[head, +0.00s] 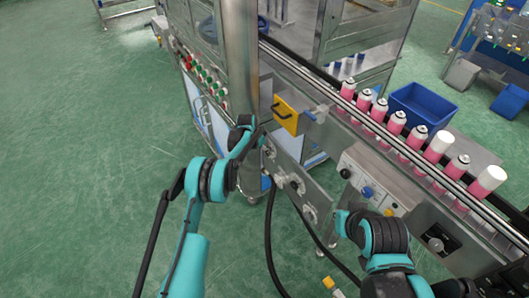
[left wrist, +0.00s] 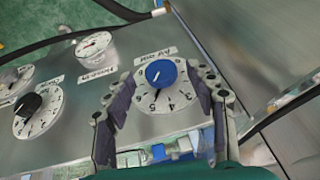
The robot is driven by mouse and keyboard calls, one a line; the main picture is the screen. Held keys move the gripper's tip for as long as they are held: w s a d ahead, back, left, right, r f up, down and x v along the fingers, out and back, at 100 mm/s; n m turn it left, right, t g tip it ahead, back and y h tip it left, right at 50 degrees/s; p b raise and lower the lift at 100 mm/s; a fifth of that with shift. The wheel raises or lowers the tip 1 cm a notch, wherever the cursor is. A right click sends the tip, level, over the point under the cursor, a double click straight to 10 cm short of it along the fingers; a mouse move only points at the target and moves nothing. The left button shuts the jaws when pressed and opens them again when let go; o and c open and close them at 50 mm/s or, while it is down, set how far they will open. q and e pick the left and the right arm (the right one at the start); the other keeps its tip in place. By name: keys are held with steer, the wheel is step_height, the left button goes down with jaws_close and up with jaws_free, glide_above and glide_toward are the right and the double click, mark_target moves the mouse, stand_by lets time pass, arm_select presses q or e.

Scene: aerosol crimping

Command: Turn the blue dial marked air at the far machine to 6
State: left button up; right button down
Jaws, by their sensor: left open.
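In the left wrist view, the blue dial (left wrist: 161,73) sits on a white numbered scale on a grey metal panel. A small white label is beside it, upside down in this view. Digits such as 4 and 5 show on the gripper's side of the scale. A pale mark shows on the dial, but I cannot tell its number. My left gripper (left wrist: 165,88) is open, with one finger on each side of the dial and gaps between. In the head view, my left gripper (head: 262,143) is at the far machine's panel (head: 290,178), hiding the dial.
A black dial (left wrist: 28,104) and a round gauge (left wrist: 93,45) share the panel. Black cables (head: 269,240) hang below it. A conveyor (head: 350,108) with several pink cans runs along the right. Another control box (head: 362,188) has a blue knob. Open green floor lies left.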

arm_select(q)
steer(key=shift+x, duration=1.1)
steer(key=c, duration=1.2)
steer(key=shift+o, duration=0.2)
steer(key=shift+s+d+f+m+t+y, duration=0.1)
steer(key=shift+s+m+t+y, duration=0.15)
steer(key=shift+t+y, duration=0.8)
steer(key=shift+s+d+f+m+t+y, duration=0.15)
steer(key=shift+m+t+y, duration=0.3)
steer(key=shift+t, duration=1)
steer(key=shift+r, duration=0.1)
